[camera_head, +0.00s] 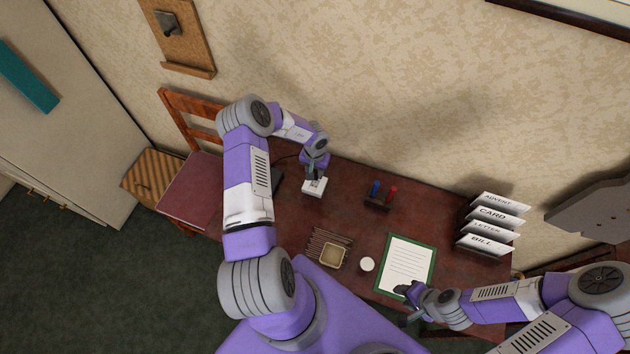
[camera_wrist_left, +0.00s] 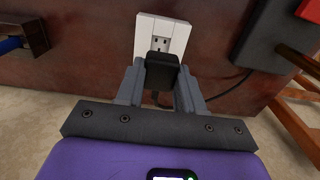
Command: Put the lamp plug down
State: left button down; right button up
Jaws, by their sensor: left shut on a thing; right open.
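My left gripper (camera_head: 313,181) is over the desk, at a small white socket block (camera_head: 313,188). In the left wrist view, its two fingers (camera_wrist_left: 160,85) are shut on the black lamp plug (camera_wrist_left: 162,73). The white socket block (camera_wrist_left: 162,35) stands directly beyond the plug, with slots showing on it. I cannot tell whether the plug touches the block or sits in it. A dark cord (camera_wrist_left: 230,92) shows to the right of the fingers. My right gripper (camera_head: 403,303) is open and empty near the lower edge of the green-bordered sheet.
A holder with blue and red items (camera_head: 380,194) stands right of the block. The green-bordered sheet (camera_head: 431,267), a white round item (camera_head: 367,264), a small tan tray (camera_head: 333,256) and labelled letter racks (camera_head: 488,223) are on the desk. A chair (camera_head: 188,190) stands left.

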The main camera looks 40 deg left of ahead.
jog(key=shift+f, duration=0.1)
pick_arm(q)
jog(key=shift+s+d, duration=0.2)
jog(key=shift+s, duration=0.05)
jog(key=s+d+r+b, duration=0.1)
jog(key=s+d+b, duration=0.1)
jog(key=s, duration=0.4)
jog(key=s+d+r+b, duration=0.2)
jog(key=s, duration=0.4)
jog(key=f+b, duration=0.3)
jog(key=f, duration=0.2)
jog(key=shift+w+a+f+b, duration=0.1)
jog(key=shift+a+f+b, duration=0.1)
jog(key=shift+f+b, duration=0.15)
pick_arm(e)
notch_tip(320, 180, down, 8)
jog(key=shift+r, duration=0.2)
pick_arm(q)
jog(key=shift+f+b, duration=1.1)
jog(key=shift+f, duration=1.05)
pick_arm(e)
jog(key=shift+f, duration=1.05)
pick_arm(q)
jog(key=shift+f+b, duration=0.4)
jog(key=shift+f, duration=0.25)
pick_arm(e)
jog(key=shift+f, duration=0.4)
pick_arm(q)
jog(key=c, duration=0.7)
grip_release()
